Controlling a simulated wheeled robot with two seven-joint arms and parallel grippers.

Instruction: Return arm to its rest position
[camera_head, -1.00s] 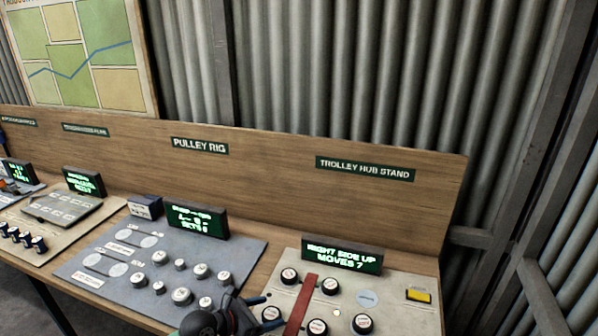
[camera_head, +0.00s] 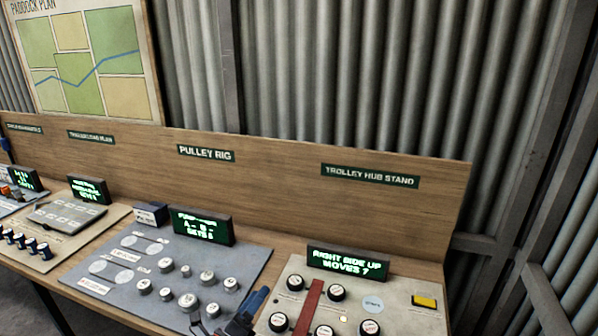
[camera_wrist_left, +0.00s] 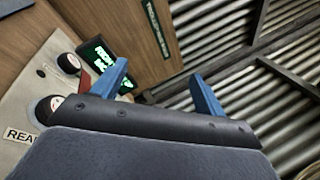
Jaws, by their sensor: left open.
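My left gripper (camera_head: 236,316) shows at the bottom edge of the head view, in front of the gap between the pulley rig panel and the trolley hub stand panel. In the left wrist view its two blue fingers (camera_wrist_left: 162,84) stand wide apart with nothing between them. Most of the left arm is out of the head view. My right gripper is not in view.
The trolley hub stand panel (camera_head: 396,318) has black knobs, a red bar (camera_head: 304,308) and a display (camera_head: 347,262) reading "RIGHT SIDE UP MOVES 7". The grey pulley rig panel (camera_head: 232,264) carries several round knobs. A wooden backboard (camera_head: 280,190) stands behind.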

